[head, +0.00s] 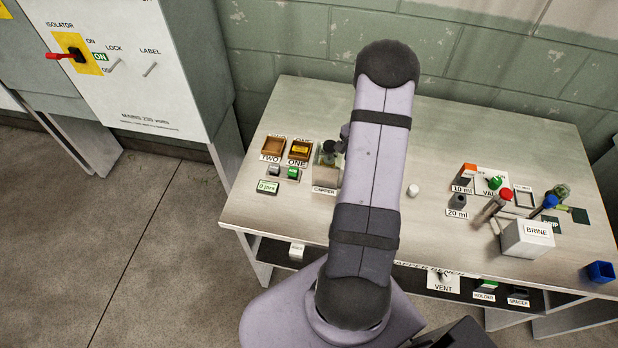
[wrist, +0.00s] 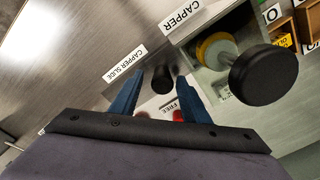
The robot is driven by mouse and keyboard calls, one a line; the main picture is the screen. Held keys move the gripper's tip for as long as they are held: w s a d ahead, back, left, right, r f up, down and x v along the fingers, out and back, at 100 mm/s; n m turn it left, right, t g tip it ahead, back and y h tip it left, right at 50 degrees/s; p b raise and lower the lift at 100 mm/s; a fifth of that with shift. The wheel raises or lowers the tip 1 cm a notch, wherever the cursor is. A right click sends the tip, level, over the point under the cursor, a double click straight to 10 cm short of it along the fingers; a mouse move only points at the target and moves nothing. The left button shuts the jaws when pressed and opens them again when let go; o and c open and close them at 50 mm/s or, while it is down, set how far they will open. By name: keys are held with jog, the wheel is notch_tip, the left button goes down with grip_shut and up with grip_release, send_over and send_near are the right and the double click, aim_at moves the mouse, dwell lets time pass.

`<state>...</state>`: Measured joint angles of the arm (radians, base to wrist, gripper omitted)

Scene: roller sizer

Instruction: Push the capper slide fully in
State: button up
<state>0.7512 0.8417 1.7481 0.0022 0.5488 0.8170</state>
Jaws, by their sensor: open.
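In the wrist view, my gripper (wrist: 160,78) is open, its two blue fingers on either side of a dark round knob (wrist: 162,80) beside the "CAPPER SLIDE" label (wrist: 125,63). I cannot tell whether the fingers touch the knob. The capper (wrist: 198,55) is to the right, with a yellow disc and a large black knob on a metal stem. In the head view, the capper (head: 325,178) stands on the bench left of my arm. My arm hides the slide and the gripper there. How far the slide is in cannot be told.
Buttons and brown bins (head: 274,147) stand left of the capper. A small white cylinder (head: 412,190) stands right of my arm. Farther right are tubes, the white BRINE box (head: 528,240) and a blue cup (head: 600,272). Bare bench lies between the arm and these.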

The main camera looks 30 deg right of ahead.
jog(key=s+d, duration=0.4)
jog(key=shift+p, duration=0.4)
notch_tip(320, 180, up, 7)
jog(key=b, duration=0.3)
jog(key=s+a+f+n+g+y, duration=0.1)
jog(key=s+a+n, duration=0.2)
jog(key=a+n, duration=0.15)
jog(key=s+a+n+y, duration=0.1)
jog(key=s+a+n, duration=0.2)
jog(key=a, duration=0.3)
jog(key=w+a+r+n+h+p, duration=0.1)
jog(key=w+a+r+n+p, duration=0.1)
jog(key=a+r, duration=0.4)
jog(key=w+a+r+n+t+h+p, duration=0.1)
jog(key=a+r+n, duration=0.4)
jog(key=a, duration=0.6)
jog(key=shift+w+a+r+p, duration=0.2)
jog(key=shift+w+r+p, duration=0.25)
jog(key=shift+w+r, duration=0.35)
